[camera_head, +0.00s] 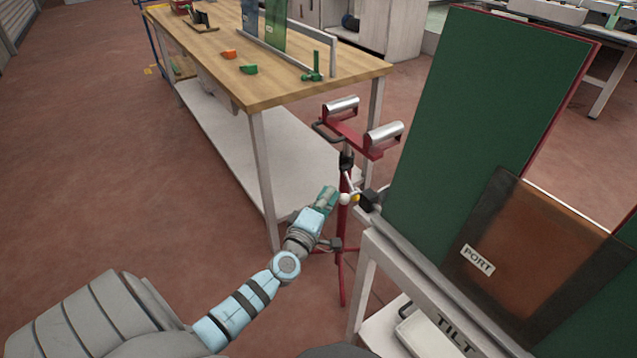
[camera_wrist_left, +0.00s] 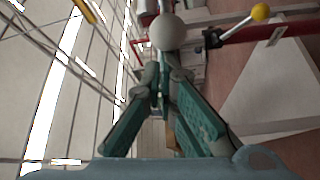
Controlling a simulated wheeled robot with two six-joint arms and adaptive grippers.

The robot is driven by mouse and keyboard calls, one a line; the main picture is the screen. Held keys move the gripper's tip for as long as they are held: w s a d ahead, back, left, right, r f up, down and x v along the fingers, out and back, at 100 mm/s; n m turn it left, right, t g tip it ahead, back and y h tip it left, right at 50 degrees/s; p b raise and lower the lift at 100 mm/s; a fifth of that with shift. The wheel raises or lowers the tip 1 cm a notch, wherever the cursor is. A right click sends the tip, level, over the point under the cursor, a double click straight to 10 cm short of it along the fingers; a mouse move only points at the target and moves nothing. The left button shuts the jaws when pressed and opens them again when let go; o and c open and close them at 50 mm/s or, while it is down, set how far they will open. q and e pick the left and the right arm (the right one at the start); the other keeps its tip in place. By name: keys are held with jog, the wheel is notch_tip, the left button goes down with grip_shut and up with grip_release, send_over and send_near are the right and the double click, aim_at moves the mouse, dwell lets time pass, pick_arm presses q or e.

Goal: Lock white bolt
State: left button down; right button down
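The white bolt shows as a round white knob (camera_head: 345,198) on the red roller stand, just off my left gripper's tip in the head view. In the left wrist view the white knob (camera_wrist_left: 170,33) lies straight ahead of the fingers. My left gripper (camera_head: 331,194) reaches in from the lower left. In its wrist view the fingers (camera_wrist_left: 163,72) run together to a narrow tip, so the gripper looks shut, with nothing seen between them. I cannot tell whether the tip touches the knob. My right gripper is not in view.
The red stand (camera_head: 344,240) carries two metal rollers (camera_head: 384,137). A wooden workbench (camera_head: 270,75) stands behind, and the green tilt table (camera_head: 470,110) stands close on the right. Floor at left is clear.

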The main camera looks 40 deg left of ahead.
pick_arm(q)
jog(key=shift+f, duration=0.1)
jog(key=s+a+p, duration=0.1)
jog(key=s, duration=0.8)
jog(key=shift+s+a, duration=0.15)
jog(key=shift+a, duration=0.15)
dwell(0.4)
